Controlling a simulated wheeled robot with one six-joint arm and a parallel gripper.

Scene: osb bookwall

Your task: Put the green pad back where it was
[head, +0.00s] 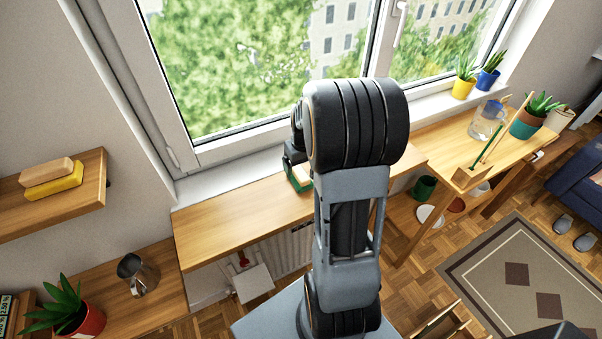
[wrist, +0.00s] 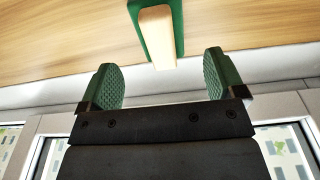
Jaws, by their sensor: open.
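The green pad has a pale wooden block on its back, and in the wrist view it lies on the wooden surface at top centre (wrist: 139,20). In the head view a green edge with a pale middle, which looks like this pad (head: 299,181), shows on the wooden board under the window (head: 235,219), partly hidden by my arm. My gripper, with green textured fingertips (wrist: 172,82), is open and empty. The pad is beyond the fingertips, roughly in line with the gap, and apart from them. In the head view my gripper is mostly hidden behind my arm.
A yellow pad with a wooden block (head: 55,182) sits on the left wall shelf (head: 85,205). A table on the right holds a glass jug (head: 486,122) and plants. The board's left part is clear.

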